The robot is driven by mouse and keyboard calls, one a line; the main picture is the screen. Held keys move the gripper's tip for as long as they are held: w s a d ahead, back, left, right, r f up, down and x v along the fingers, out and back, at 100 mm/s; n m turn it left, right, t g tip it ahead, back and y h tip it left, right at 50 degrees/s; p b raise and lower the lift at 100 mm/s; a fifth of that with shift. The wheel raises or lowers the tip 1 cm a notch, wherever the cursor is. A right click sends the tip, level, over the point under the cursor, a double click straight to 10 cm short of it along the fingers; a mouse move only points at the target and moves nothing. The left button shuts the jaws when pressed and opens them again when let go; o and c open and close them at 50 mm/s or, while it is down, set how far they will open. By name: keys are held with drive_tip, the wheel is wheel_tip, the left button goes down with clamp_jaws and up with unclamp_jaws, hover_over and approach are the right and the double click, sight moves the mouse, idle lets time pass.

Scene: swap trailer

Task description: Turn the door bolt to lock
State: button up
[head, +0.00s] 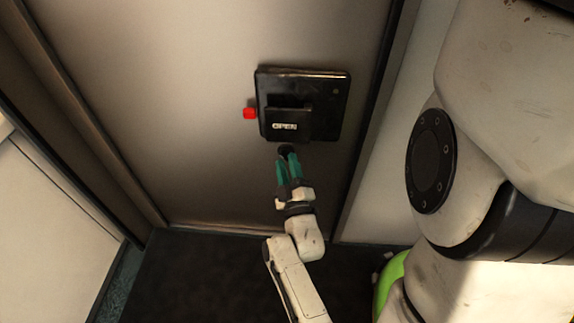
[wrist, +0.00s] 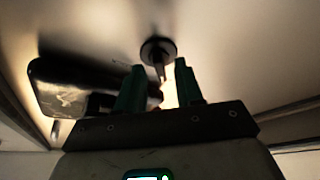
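The door bolt (wrist: 157,48) shows in the wrist view as a dark round disc with a narrow thumb piece standing out from it. In the head view it is a small dark shape (head: 286,149), partly hidden, just below the black lock box. My gripper (head: 287,155) has green fingers and reaches up at the bolt from below. In the wrist view its fingertips (wrist: 160,68) stand apart, with the thumb piece between them and a lit gap beside it. I cannot tell whether either finger touches it.
A black lock box (head: 334,100) with a raised part reading OPEN (head: 285,126) is on the door (head: 190,60). A red knob (head: 249,113) sticks out at its left. The box (wrist: 65,92) is close left of my fingers. A door frame edge (head: 374,120) runs on the right.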

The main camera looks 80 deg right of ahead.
drive_tip(key=shift+w+d+r, duration=0.1)
drive_tip(key=shift+w+d, duration=0.05)
drive_tip(key=shift+d, duration=0.2)
clamp_jaws()
